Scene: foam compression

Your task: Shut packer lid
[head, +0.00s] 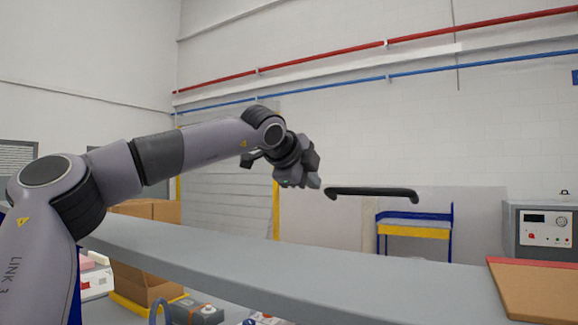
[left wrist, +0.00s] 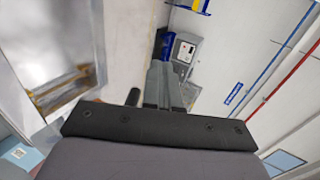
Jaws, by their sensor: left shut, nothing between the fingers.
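A black bar handle (head: 372,191) shows near the middle of the head view, level, with both ends bent down. A long grey slab (head: 300,274) runs across below it and looks like the packer lid or its edge; how the handle joins it cannot be made out. My left gripper (head: 314,180) is just left of the handle's left end, shut and empty, apart from it in the picture. In the left wrist view the closed fingers (left wrist: 165,84) point away, with a short dark rod (left wrist: 132,97), perhaps the handle, beside them. My right gripper is not in view.
Below the slab are an open cardboard box (head: 145,284) and a grey device (head: 197,311). A brown board (head: 537,289) lies at the right. A blue and yellow stand (head: 413,231) and a control unit (head: 545,228) stand farther back.

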